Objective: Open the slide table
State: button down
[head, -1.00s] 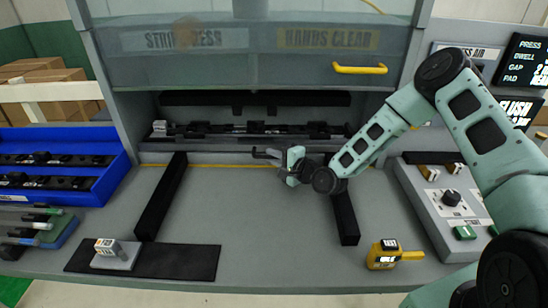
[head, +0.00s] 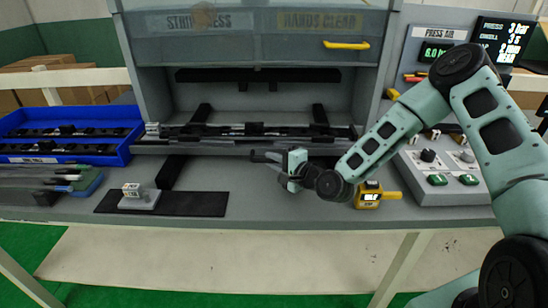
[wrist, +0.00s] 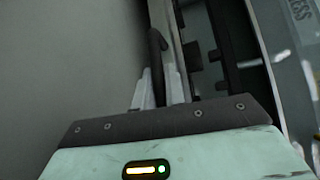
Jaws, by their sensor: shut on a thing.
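The slide table (head: 225,150) is a grey plate bearing a long black trim part (head: 255,130), in the lower opening of the press. It is part way out on two black rails (head: 172,172), with rail lengths showing both behind it and in front. My gripper (head: 262,156) is at its front edge. In the wrist view my gripper (wrist: 160,88) is shut on a dark bar (wrist: 157,52), the table's handle, beside the table's front edge. The fingertips are partly blurred, and my arm hides the right rail's front part.
A raised guard with a yellow handle (head: 346,45) is above. A yellow gauge (head: 369,195) stands close to my wrist. A button panel (head: 440,165) is at right. A black mat (head: 192,204) with a small block, and a blue tray (head: 75,152), are at left.

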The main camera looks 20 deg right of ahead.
jog(key=shift+s+a, duration=0.25)
jog(key=shift+s, duration=0.5)
jog(key=shift+s+a, duration=0.2)
jog(key=shift+s, duration=0.5)
jog(key=shift+s+a, duration=0.25)
jog(key=shift+s, duration=0.5)
jog(key=c, duration=1.5)
grip_release()
jog(key=shift+o, duration=0.2)
jog(key=b+v, duration=0.2)
jog(key=v, duration=0.5)
jog(key=shift+s+d+f, duration=0.1)
jog(key=shift+s+d, duration=0.2)
jog(key=shift+s, duration=0.05)
jog(key=p+v, duration=0.2)
jog(key=p, duration=0.1)
jog(key=p+v, duration=0.6)
jog(key=shift+s+r, duration=0.15)
jog(key=shift+r, duration=0.25)
jog(key=shift+s+d+f+p, duration=0.15)
jog(key=shift+s+d+p, duration=0.1)
jog(key=shift+s+p, duration=0.25)
